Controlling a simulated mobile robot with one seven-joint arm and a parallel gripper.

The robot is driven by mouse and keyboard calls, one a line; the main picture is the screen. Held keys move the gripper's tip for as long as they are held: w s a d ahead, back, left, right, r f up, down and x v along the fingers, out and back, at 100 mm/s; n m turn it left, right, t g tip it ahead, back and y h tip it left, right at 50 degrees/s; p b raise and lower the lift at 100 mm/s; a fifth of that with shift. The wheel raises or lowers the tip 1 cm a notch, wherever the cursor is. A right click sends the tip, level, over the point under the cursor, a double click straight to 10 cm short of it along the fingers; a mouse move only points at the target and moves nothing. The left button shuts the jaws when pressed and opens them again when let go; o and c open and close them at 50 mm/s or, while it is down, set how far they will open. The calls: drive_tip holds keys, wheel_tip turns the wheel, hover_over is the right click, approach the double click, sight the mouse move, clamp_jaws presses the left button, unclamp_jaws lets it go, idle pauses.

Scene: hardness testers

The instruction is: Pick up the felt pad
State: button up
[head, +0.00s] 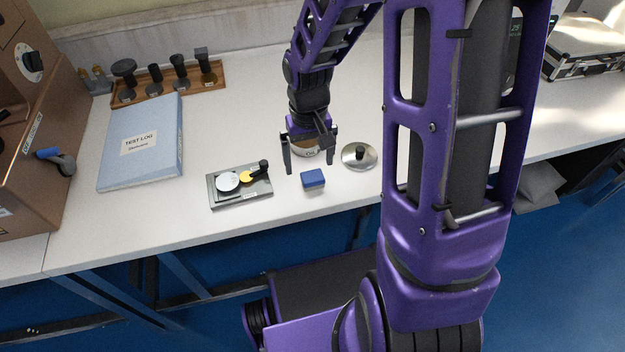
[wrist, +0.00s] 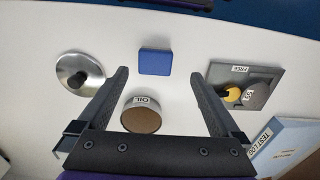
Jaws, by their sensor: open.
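A small blue block (head: 313,179), which looks like the felt pad, lies on the white bench near its front edge. It also shows in the wrist view (wrist: 155,61), ahead of the fingertips and apart from them. My gripper (head: 310,167) is open, pointing down over the bench just behind the blue block. In the wrist view, my gripper (wrist: 158,73) has nothing held between its fingers. A round tin labelled OIL (wrist: 141,118) with a brown top shows between the fingers. In the head view the tin (head: 306,149) is partly hidden by my gripper.
A metal disc with a black knob (head: 360,156) stands right of the block. A grey tray (head: 240,197) with a pale disc and a yellow piece lies left. A blue test log (head: 143,142) and a wooden rack (head: 210,83) are farther left. Bench between block and tray is clear.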

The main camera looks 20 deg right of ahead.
sight(313, 176)
drive_tip(key=f, duration=0.3)
drive_tip(key=f+b, duration=0.1)
drive_tip(key=f, duration=0.1)
drive_tip(key=shift+d+f, duration=0.1)
drive_tip(key=shift+d, duration=0.25)
drive_tip(key=shift+c, duration=0.2)
drive_tip(key=c, duration=1.4)
